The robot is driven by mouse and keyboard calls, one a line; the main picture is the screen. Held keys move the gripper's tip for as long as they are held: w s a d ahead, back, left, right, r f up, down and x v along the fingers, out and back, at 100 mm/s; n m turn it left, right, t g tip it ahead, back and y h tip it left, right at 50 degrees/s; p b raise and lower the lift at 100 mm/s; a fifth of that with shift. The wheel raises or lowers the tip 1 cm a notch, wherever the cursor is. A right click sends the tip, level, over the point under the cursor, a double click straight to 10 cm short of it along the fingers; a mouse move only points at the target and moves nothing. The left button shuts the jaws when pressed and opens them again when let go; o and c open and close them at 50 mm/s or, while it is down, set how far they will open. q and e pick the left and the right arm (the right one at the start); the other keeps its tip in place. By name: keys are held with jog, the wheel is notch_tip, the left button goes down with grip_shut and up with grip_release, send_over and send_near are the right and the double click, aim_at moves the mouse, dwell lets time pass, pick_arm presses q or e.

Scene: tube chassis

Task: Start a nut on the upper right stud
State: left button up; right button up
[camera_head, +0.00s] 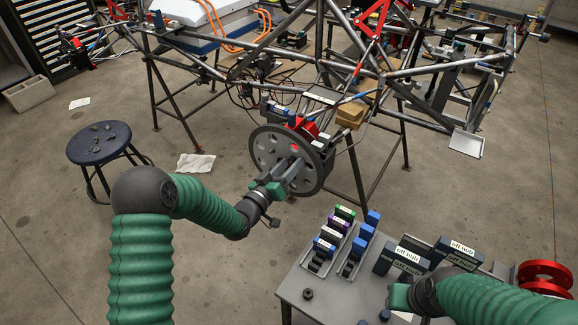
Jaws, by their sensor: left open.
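The grey round hub disc (262,150) with holes stands upright on the tube chassis. A red part shows at its middle and behind it. My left gripper (291,172) is open in front of the disc, its fingers overlapping the disc's lower right in the picture. The upper right stud cannot be made out, and I cannot tell whether a nut is between the fingers. A dark nut-like piece (308,294) lies on the grey table (325,301). My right gripper (397,298) is low over the table; its fingers cannot be made out.
Blue, green and purple labelled bins (335,226) and dark boxes labelled "off hub" (404,258) stand on the table. Red discs (545,275) are at its right. A dark stool (99,143) with small dark pieces stands left. Chassis tubes and stand legs surround the hub.

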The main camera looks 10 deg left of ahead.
pick_arm(q)
jog(key=shift+a+f, duration=0.1)
jog(key=shift+a, duration=0.1)
jog(key=p+v, duration=0.1)
jog(key=v, duration=1.5)
jog(key=shift+s+p, duration=0.35)
jog(key=shift+s, duration=0.05)
